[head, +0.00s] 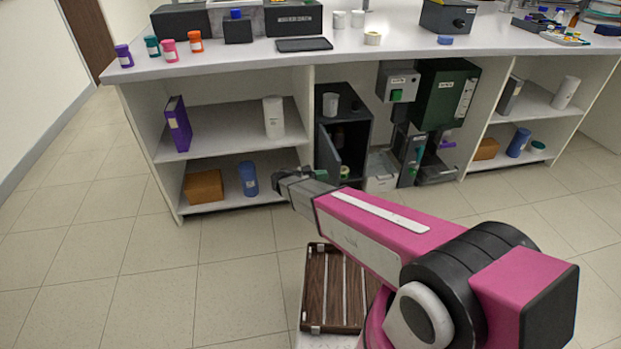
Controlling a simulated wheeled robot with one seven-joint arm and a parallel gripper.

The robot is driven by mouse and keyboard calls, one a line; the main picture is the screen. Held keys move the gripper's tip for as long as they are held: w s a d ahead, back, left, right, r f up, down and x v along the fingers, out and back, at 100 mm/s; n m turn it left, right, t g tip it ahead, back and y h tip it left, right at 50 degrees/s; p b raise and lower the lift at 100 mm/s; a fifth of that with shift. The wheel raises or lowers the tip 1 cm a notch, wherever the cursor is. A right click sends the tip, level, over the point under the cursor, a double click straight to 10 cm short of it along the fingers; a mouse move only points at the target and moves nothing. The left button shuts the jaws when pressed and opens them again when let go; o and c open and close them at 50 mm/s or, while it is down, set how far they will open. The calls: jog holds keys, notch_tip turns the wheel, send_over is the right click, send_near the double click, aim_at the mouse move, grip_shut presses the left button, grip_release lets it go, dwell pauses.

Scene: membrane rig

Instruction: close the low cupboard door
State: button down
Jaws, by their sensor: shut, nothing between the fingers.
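The inside shows, with a small green-topped jar low down. My gripper (316,174) is at the end of my pink arm, by the lower part of the door. It is shut and empty. It hides the door's bottom corner, and I cannot tell whether it touches the door.
White shelves (232,142) to the left hold a purple binder (178,124), an orange-brown box (204,186) and a blue bottle (248,178). Green and grey machines (441,95) stand right of the cupboard. The counter (225,57) overhangs above. The tiled floor (150,270) at left is clear.

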aim_at(336, 173)
jog(key=shift+x, duration=1.7)
